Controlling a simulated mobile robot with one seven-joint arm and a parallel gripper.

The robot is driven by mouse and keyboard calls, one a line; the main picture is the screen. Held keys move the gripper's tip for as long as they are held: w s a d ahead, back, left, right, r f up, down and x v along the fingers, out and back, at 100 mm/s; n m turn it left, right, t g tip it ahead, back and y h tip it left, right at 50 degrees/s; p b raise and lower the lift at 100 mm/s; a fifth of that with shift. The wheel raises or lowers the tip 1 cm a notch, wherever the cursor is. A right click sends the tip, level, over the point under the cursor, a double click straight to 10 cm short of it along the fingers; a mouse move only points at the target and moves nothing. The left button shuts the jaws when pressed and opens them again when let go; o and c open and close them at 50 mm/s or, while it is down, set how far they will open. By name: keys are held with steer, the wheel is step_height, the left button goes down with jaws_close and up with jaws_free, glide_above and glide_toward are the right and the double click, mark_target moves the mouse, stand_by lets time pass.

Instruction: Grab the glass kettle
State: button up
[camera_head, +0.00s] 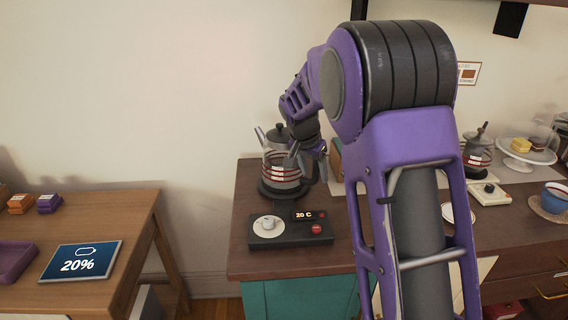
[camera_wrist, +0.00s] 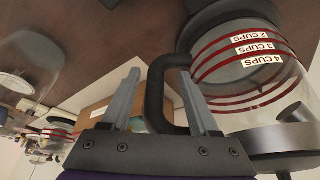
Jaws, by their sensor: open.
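The glass kettle (camera_head: 283,168) has a dark lid, a black handle and red bands with white labels. In the wrist view the kettle (camera_wrist: 245,75) fills the upper right, with labels reading 2, 3 and 4 CUPS. My gripper (camera_head: 308,150) is at the kettle's right side, partly hidden by my arm in the head view. In the wrist view my gripper (camera_wrist: 159,72) is open, its two fingers on either side of the black handle (camera_wrist: 155,98). A clear gap shows on the left finger's side; contact on the right is unclear.
A lower table (camera_head: 105,215) at left holds a tablet (camera_head: 81,262). A cardboard box (camera_wrist: 100,112) is behind the handle.

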steer(key=shift+w+d+f, duration=0.1)
steer(key=shift+f, duration=0.3)
jaws_close()
stand_by(1.0)
steer(key=shift+r, duration=0.2)
